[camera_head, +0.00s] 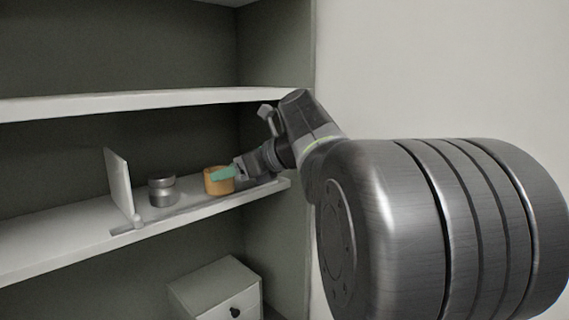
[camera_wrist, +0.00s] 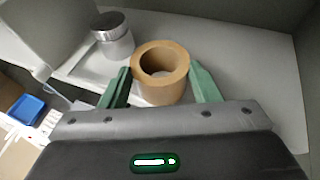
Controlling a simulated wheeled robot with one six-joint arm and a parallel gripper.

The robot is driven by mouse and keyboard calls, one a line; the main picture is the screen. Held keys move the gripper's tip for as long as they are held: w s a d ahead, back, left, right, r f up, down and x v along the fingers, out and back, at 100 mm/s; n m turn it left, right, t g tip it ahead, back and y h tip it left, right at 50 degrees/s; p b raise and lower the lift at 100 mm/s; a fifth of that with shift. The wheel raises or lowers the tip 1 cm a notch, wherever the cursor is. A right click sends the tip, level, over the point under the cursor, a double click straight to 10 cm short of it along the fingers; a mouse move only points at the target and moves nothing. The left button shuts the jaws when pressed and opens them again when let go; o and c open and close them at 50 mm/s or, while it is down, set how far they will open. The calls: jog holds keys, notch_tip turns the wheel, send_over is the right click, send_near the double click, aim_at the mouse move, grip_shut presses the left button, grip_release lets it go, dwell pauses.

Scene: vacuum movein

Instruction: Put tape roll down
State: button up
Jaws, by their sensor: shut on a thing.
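The tape roll (camera_head: 217,181) is a tan ring at the middle shelf, near its right end. In the wrist view the tape roll (camera_wrist: 149,93) sits between the two green fingers of my gripper (camera_wrist: 160,92), its hole facing up. My gripper (camera_head: 223,174) is shut on it, reaching in from the right. The roll is upright on its flat side, at or just above the shelf surface; I cannot tell whether it touches.
A metal canister (camera_head: 162,190) stands left of the roll, also in the wrist view (camera_wrist: 113,37). A white upright panel (camera_head: 119,182) stands further left. The upper shelf (camera_head: 150,100) hangs above. A small drawer cabinet (camera_head: 215,291) is below. A blue bin (camera_wrist: 25,108) shows lower left.

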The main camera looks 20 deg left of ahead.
aim_at(221, 168)
jog(key=shift+w+a+r, duration=0.1)
jog(key=shift+w+a, duration=0.15)
jog(key=shift+a, duration=0.2)
jog(key=shift+w+a, duration=0.2)
jog(key=shift+a, duration=0.25)
jog(key=a, duration=0.1)
jog(key=w+a+p, duration=0.1)
jog(key=a, duration=0.1)
jog(key=shift+w+a+p, duration=0.35)
jog(key=shift+w, duration=0.05)
jog(key=shift+w+f, duration=0.1)
jog(key=shift+f, duration=0.75)
jog(key=shift+d+r, duration=0.1)
jog(key=shift+d, duration=0.05)
jog(key=o, duration=1.1)
jog(key=shift+f, duration=0.2)
jog(key=shift+r, duration=0.1)
